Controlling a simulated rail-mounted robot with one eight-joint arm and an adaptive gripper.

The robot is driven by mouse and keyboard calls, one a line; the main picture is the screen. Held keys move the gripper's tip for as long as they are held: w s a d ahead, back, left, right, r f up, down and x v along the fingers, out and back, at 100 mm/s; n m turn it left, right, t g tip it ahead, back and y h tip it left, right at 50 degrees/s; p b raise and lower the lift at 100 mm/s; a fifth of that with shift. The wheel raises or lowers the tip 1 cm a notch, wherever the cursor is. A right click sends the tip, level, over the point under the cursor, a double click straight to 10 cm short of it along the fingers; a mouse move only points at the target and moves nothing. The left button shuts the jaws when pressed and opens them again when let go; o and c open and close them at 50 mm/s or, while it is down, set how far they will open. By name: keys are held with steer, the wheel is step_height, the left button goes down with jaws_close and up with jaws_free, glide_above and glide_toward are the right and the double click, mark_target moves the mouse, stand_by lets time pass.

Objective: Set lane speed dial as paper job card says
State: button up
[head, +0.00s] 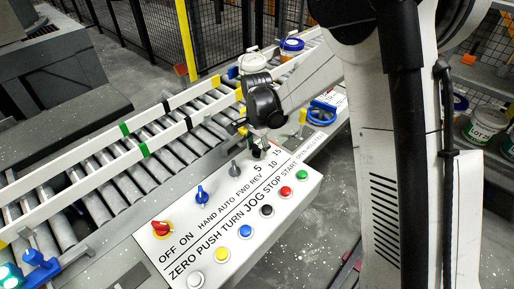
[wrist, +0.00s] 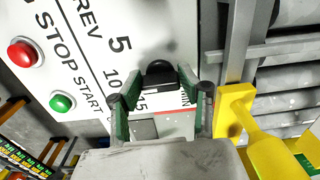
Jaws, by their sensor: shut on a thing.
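The lane speed dial, a black knob (wrist: 160,74), sits on the white control panel (head: 225,222) beside the printed numbers 5, 10 and 15. My gripper (wrist: 160,94) has its green-padded fingers on either side of the knob and is shut on it. In the head view my gripper (head: 259,149) reaches down to the panel's far end and mostly covers the dial. The dial's pointer direction cannot be made out. I cannot identify the paper job card or read any setting from it.
The panel also holds a red switch (head: 161,229), a blue switch (head: 201,194), a grey switch (head: 234,168) and several push buttons. A roller conveyor (head: 130,165) runs behind it. A blue handwheel (head: 321,113) stands beyond my gripper. A yellow bracket (wrist: 236,108) is close to the fingers.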

mark_target(259, 147)
steer(key=n+b, duration=0.3)
steer(key=n, duration=0.2)
steer(key=shift+d+f+n, duration=0.1)
steer(key=shift+n, duration=0.2)
steer(key=n+b, duration=0.2)
steer(key=n, duration=0.4)
steer(key=shift+n, duration=0.3)
stand_by(0.4)
steer(key=o, duration=1.2)
steer(key=shift+c, duration=0.2)
steer(key=shift+r, duration=0.2)
step_height(259, 147, up, 12)
steer(key=shift+s+d, duration=0.1)
steer(key=shift+d, duration=0.05)
